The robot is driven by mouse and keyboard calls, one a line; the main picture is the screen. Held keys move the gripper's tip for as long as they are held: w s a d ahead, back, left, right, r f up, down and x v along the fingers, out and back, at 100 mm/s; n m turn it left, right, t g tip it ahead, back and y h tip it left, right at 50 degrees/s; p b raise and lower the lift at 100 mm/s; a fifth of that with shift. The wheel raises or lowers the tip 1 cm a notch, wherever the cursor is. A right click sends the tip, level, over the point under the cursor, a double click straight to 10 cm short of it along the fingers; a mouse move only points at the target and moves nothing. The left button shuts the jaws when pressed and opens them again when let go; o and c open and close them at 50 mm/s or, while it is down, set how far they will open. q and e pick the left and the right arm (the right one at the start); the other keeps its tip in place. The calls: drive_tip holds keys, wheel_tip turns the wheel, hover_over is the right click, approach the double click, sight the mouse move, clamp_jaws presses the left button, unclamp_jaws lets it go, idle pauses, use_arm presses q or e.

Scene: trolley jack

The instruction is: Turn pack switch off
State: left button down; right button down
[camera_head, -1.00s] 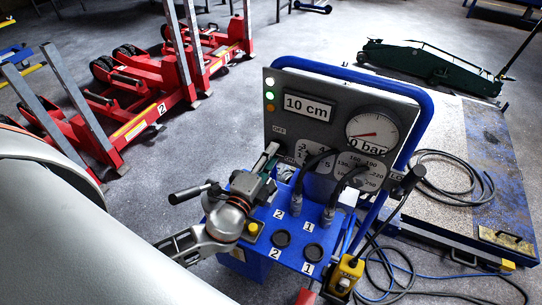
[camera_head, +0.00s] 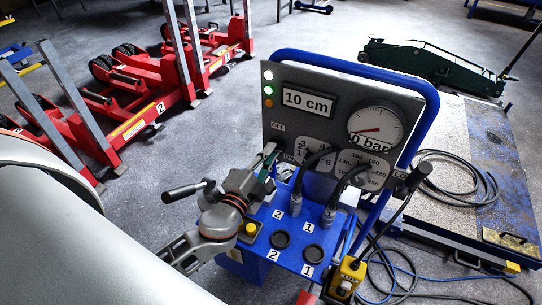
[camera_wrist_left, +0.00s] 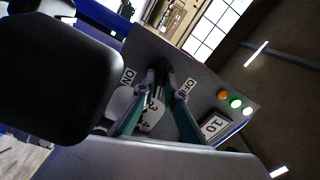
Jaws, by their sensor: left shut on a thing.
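The grey control panel (camera_head: 345,150) of the blue cart has an OFF label (camera_head: 278,126) at its left side. My left gripper (camera_head: 270,152) reaches up to the panel just below that label. In the left wrist view, its two green fingers (camera_wrist_left: 158,82) converge on the dark pack switch (camera_wrist_left: 163,70), between the ON label (camera_wrist_left: 128,76) and the OFF label (camera_wrist_left: 186,87). The fingers are shut on the switch and hide most of it. Its exact position cannot be told. My right gripper is not in view.
Two hose plugs (camera_head: 328,216) stand on the blue shelf right of my gripper, with black caps and a yellow button (camera_head: 250,231). A gauge (camera_head: 376,127) and lit lamps (camera_head: 268,88) are on the panel. Red jacks (camera_head: 120,110) stand on the floor at left.

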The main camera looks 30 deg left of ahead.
use_arm(q)
drive_tip(key=shift+n+p, duration=3.5)
drive_tip(key=shift+n, duration=3.7)
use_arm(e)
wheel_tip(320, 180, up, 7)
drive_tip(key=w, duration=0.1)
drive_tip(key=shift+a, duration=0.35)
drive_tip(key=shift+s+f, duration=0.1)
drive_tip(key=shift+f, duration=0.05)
use_arm(q)
drive_tip(key=c, duration=2.1)
unclamp_jaws()
